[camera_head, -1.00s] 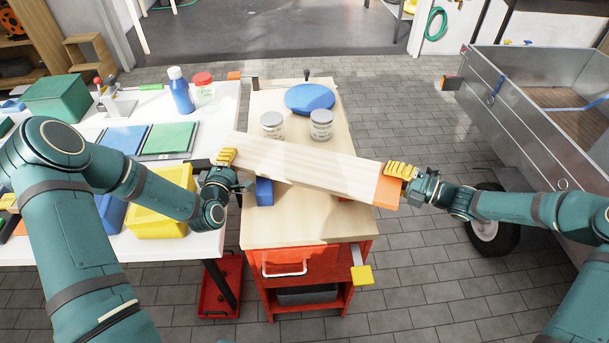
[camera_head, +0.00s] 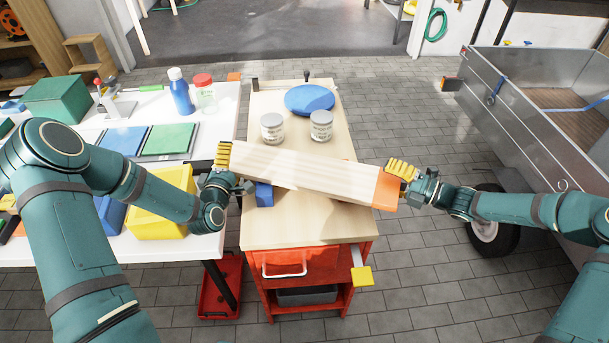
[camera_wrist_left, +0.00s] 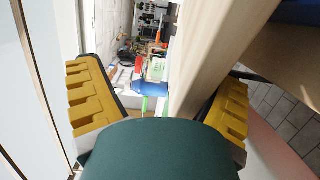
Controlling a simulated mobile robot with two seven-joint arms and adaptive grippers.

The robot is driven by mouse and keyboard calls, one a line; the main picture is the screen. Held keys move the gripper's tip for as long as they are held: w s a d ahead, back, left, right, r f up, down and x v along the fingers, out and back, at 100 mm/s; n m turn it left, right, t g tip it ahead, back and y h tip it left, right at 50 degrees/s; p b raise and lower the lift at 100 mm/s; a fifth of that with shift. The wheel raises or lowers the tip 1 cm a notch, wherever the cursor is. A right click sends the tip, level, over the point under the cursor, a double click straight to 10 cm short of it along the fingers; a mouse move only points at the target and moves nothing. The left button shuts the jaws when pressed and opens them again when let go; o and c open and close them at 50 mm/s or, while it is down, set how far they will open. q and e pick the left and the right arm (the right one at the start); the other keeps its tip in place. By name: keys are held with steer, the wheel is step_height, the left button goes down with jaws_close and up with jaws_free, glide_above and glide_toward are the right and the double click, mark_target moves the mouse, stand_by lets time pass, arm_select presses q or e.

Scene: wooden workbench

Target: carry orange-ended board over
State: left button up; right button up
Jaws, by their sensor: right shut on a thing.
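The pale wooden board (camera_head: 305,171) with an orange end (camera_head: 387,191) lies across the workbench (camera_head: 300,228), its orange end past the bench's right edge. A blue block (camera_head: 264,194) shows at its near side; whether the board rests on it I cannot tell. My right gripper (camera_head: 400,171) is shut on the orange end. My left gripper (camera_head: 224,157) is at the plain end. In the left wrist view its yellow fingers (camera_wrist_left: 165,105) are wide apart, with the board (camera_wrist_left: 215,65) between them, close to the right finger and clear of the left one.
Two lidded jars (camera_head: 272,127) (camera_head: 321,125) and a blue disc (camera_head: 310,99) stand on the bench behind the board. A white table (camera_head: 190,245) with a yellow bin (camera_head: 160,215) is at left. A metal trailer (camera_head: 530,120) stands at right. The bench's near part is clear.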

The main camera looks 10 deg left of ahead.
steer(key=shift+r, duration=0.25)
arm_select(q)
steer(key=s, duration=0.7)
steer(key=shift+s, duration=0.35)
steer(key=shift+d, duration=0.1)
arm_select(e)
steer(key=o, duration=0.9)
steer(key=shift+o, duration=0.2)
steer(key=shift+d, duration=0.1)
steer(key=v, duration=1.2)
